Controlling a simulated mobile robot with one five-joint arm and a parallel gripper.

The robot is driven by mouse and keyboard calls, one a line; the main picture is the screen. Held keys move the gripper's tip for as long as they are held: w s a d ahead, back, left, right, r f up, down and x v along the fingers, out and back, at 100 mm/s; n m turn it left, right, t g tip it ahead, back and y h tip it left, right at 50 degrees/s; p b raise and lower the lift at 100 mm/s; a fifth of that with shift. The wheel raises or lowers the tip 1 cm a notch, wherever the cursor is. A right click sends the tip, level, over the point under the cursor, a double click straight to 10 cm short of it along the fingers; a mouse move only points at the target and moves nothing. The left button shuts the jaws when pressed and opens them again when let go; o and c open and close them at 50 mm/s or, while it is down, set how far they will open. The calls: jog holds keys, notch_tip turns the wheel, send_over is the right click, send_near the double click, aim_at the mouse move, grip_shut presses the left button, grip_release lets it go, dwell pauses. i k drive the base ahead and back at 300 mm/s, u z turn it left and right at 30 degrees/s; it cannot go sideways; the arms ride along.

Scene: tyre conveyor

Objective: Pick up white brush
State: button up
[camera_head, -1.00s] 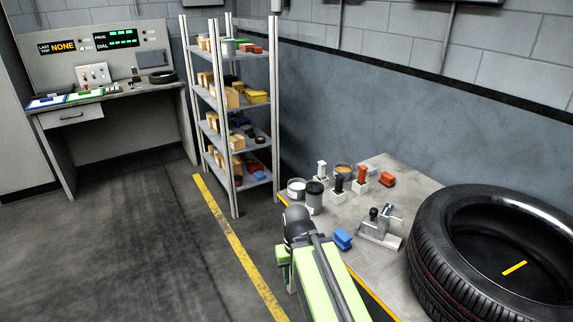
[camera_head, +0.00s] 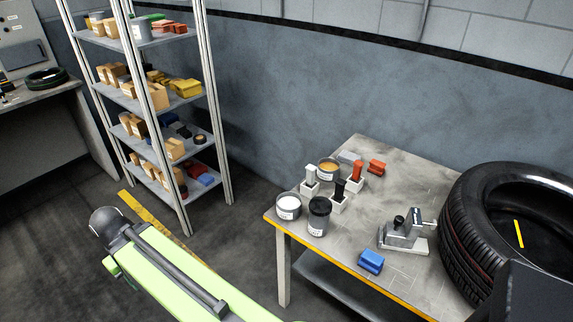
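The white brush (camera_head: 310,176) stands upright in a small white holder on the metal table (camera_head: 420,188), near its left back part. A black brush (camera_head: 340,188) and a red brush (camera_head: 357,170) stand in similar holders to its right. My green arm link with a dark rounded joint reaches in from the bottom, left of the table and apart from the brushes. My gripper's fingers cannot be made out.
A white-filled can (camera_head: 288,207), a dark can (camera_head: 319,216) and an orange-filled can (camera_head: 328,170) stand close around the brushes. A blue block (camera_head: 371,262), a metal tool (camera_head: 404,233) and a large tyre (camera_head: 475,235) are to the right. A shelf rack (camera_head: 213,105) stands left.

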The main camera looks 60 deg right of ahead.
aim_at(310, 170)
jog(key=z, duration=0.15)
jog(key=i, duration=0.85)
jog(key=z, duration=0.55)
jog(key=k, duration=0.7)
jog(key=z, duration=0.2)
jog(key=i, duration=0.75)
jog(key=u, duration=0.15)
